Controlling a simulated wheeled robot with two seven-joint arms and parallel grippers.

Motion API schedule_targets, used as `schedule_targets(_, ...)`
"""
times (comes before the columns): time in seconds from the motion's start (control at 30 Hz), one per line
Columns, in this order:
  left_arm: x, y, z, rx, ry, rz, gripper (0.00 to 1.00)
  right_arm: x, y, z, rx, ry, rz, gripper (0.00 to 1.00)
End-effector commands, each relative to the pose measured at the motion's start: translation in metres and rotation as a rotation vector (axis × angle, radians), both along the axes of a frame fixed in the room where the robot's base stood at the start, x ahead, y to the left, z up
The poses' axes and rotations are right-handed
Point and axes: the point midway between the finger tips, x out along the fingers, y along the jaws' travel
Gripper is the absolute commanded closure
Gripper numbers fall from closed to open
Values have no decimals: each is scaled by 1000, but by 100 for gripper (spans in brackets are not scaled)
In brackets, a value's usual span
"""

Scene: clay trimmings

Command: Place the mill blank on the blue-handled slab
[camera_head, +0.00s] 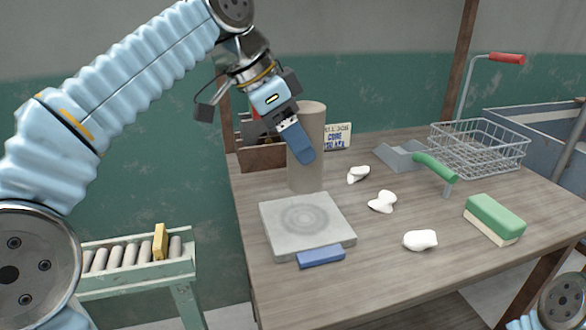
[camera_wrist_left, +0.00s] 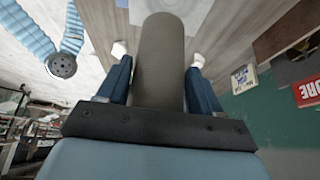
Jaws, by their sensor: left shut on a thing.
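The mill blank, a tall grey-brown cylinder (camera_head: 313,122), stands upright just behind the slab in the head view. My left gripper (camera_head: 301,156) is shut on it, with a blue finger across its side. In the left wrist view the cylinder (camera_wrist_left: 160,60) lies between both fingers. The blue-handled slab (camera_head: 275,236) is a square grey plate with faint rings on top, and its top is empty. Its blue handle (camera_head: 321,257) is at the front edge. I cannot tell whether the cylinder's base touches the table. My right gripper is out of view.
Several white clay scraps (camera_head: 382,202) lie right of the slab on the wooden table (camera_head: 400,265). A green-and-cream block (camera_head: 495,219), a grey scoop with a green handle (camera_head: 436,167) and a wire basket (camera_head: 480,150) are further right. A wooden box (camera_head: 262,158) and sign (camera_head: 337,137) stand behind.

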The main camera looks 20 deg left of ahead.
Motion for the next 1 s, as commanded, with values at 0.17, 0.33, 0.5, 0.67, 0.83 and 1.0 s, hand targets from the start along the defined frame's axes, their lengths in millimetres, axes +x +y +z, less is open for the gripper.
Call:
schedule_targets(0.17,21,10,-31,0,2,0,90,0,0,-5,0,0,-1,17)
schedule_targets(0.33,30,13,-42,-2,0,-2,90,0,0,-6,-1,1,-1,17)
schedule_targets(0.5,36,16,-67,-1,0,-3,90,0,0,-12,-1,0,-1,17)
schedule_targets(0.67,36,15,-80,-1,-2,-4,90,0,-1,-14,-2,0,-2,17)
schedule_targets(0.83,36,16,-80,-1,-2,-3,90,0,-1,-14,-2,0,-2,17)
schedule_targets(1.0,36,16,-82,0,0,-2,32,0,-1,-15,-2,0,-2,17)
